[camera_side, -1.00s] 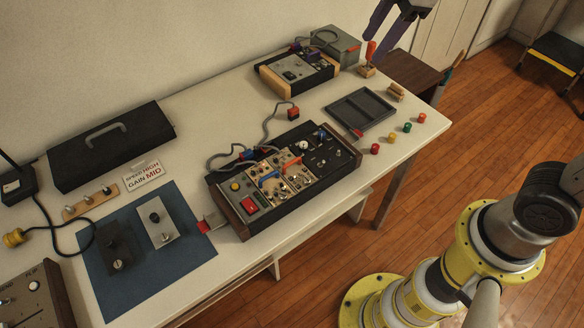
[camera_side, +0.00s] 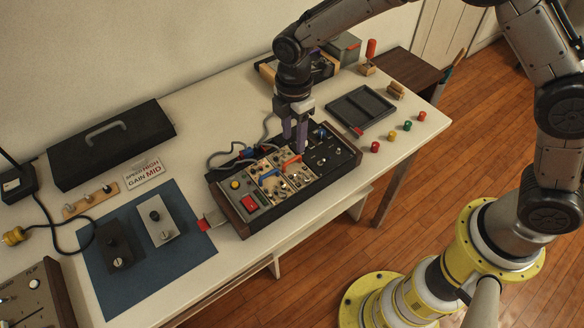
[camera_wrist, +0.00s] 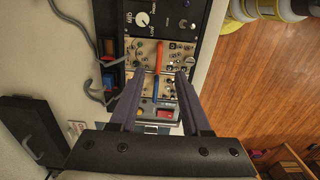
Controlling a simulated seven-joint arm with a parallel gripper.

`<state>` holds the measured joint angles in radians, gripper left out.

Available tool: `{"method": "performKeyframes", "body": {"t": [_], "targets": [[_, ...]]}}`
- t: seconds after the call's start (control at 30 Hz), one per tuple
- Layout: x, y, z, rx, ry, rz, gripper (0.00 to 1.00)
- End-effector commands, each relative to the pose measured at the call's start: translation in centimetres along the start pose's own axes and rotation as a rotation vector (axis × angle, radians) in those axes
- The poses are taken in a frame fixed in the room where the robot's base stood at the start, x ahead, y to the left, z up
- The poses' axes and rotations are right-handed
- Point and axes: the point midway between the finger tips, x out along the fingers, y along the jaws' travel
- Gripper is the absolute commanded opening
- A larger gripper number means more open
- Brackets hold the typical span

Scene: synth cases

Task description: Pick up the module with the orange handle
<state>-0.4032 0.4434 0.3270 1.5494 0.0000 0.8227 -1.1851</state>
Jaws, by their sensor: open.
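The module with the orange handle (camera_side: 291,162) sits in the dark instrument rack (camera_side: 338,174), beside a module with a blue handle (camera_side: 269,175). In the wrist view, the orange handle (camera_wrist: 158,58) is in line with the blue handle (camera_wrist: 156,92). My gripper (camera_side: 294,146) is open, pointing down over the rack close to the orange handle. In the wrist view my gripper (camera_wrist: 160,75) has its fingertips spread to either side of the line of handles, with nothing between them held. I cannot tell the exact height of the tips above the module.
Grey cables loop behind the rack. A dark divided tray (camera_side: 361,109) and several coloured caps lie to its right. A blue mat (camera_side: 185,258) with two small modules is at left, near a card reading "SPEED HIGH GAIN MID" (camera_side: 144,174). A black case (camera_side: 110,145) stands behind.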

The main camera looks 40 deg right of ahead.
Motion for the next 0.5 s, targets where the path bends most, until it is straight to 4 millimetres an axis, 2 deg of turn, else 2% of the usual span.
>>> {"method": "performKeyframes", "body": {"t": [0.1, 0.33, 0.5], "targets": [[1.6, -0.1, 0.0, 0.001, -0.001, -0.002, 0.47], [3.1, 0.0, -0.1, 0.0, -0.001, -0.001, 0.47], [5.6, 0.1, -0.4, 0.0, -0.001, -0.003, 0.47]]}}
